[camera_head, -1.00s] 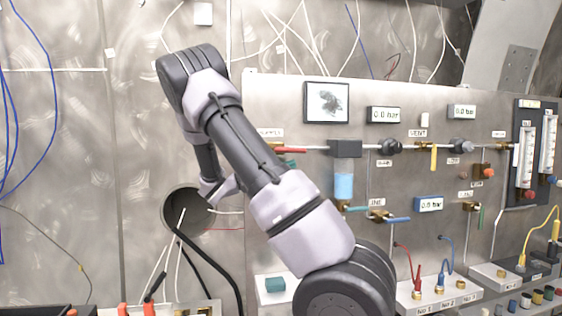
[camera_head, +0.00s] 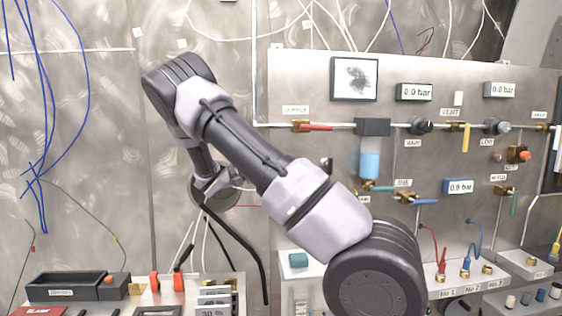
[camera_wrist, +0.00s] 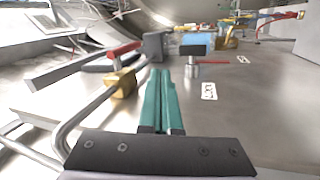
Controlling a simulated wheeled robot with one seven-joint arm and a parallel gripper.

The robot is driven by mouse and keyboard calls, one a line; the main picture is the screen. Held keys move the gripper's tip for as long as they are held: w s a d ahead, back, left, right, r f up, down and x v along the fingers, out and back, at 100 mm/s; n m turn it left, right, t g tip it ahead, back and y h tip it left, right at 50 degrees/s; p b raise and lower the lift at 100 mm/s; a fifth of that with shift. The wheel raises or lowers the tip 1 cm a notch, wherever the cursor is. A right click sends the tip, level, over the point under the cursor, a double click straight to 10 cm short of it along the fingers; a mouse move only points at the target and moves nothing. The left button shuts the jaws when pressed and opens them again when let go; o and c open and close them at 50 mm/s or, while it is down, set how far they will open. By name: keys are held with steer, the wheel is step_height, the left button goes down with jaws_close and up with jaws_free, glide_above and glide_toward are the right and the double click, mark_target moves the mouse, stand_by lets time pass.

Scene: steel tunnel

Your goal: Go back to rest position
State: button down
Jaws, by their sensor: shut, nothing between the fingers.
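My arm is folded in front of the steel wall in the head view, its elbow low at right and its upper bend at top left. In the wrist view my gripper (camera_wrist: 161,98) shows as two green fingers lying side by side, shut and empty. Its tips in the head view are largely hidden behind the arm. In the wrist view, a brass valve (camera_wrist: 121,84) with a red handle (camera_wrist: 124,50) on a steel pipe stands left of the fingers, apart from them.
The valve panel (camera_head: 300,85) carries gauges, a blue-filled cylinder (camera_head: 370,164) and coloured levers. A shelf at lower left holds a black tray (camera_head: 65,287) and orange-red clips (camera_head: 154,283). Blue cables (camera_head: 88,75) hang at left. A black hose (camera_head: 250,258) hangs below the wall opening.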

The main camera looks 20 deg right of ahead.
steer(key=s+d+f+n+t+y, duration=0.1)
steer(key=s+d+y, duration=0.1)
steer(key=s+y, duration=0.5)
steer(key=s+d+f+n+t+y, duration=0.1)
steer(key=s+d+f+y, duration=0.1)
steer(key=s+y, duration=0.4)
steer(key=s+a+r+t+y, duration=0.4)
steer(key=s+a+r+t, duration=0.1)
steer(key=a+t, duration=0.1)
steer(key=s+a+r+t+y, duration=0.4)
steer(key=s+a+t+y, duration=0.1)
steer(key=a, duration=0.3)
steer(key=shift+r+t, duration=0.4)
steer(key=shift+t, duration=0.4)
